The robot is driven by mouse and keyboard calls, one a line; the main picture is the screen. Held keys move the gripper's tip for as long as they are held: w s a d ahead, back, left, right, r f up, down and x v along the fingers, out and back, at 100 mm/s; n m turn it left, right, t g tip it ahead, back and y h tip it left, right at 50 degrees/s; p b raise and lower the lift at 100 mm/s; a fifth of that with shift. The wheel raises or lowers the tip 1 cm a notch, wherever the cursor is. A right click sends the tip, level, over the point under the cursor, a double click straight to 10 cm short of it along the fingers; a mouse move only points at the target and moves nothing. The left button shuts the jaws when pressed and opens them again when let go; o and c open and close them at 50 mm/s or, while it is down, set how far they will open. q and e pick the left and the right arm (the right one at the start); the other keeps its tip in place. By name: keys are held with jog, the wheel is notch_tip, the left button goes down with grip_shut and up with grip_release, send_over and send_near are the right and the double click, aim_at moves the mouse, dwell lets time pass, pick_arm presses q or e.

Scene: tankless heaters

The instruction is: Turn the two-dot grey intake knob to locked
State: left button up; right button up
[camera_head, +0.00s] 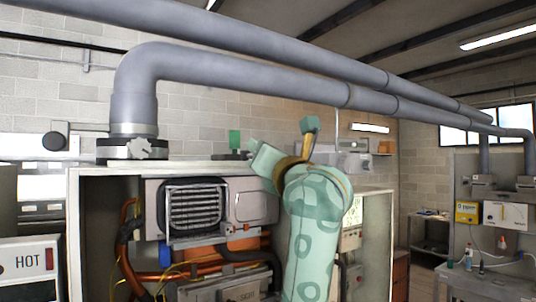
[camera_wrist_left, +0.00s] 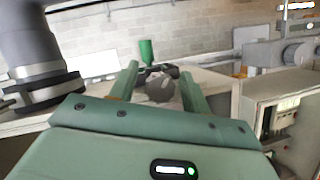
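A round grey knob (camera_wrist_left: 160,88) shows in the left wrist view, framed between the fingers of my left gripper (camera_wrist_left: 158,82). The fingers are apart, with the knob beyond or between them; contact is not clear. A dark fitting and a green upright part stand just behind this knob. In the head view my left gripper (camera_head: 285,143) is above the heater's top, and I cannot make out this knob there. Another grey knob (camera_head: 140,148) sits on the collar under the big pipe, left of my gripper. Dot marks are too small to read on either knob. My right gripper is not in view.
A thick grey pipe (camera_head: 136,95) rises from the heater cabinet (camera_head: 120,168) and bends right. A green upright part (camera_head: 235,140) stands on the top. Pipes and wires fill the open front below. More heaters stand at right, and a HOT-labelled unit (camera_head: 30,262) is at left.

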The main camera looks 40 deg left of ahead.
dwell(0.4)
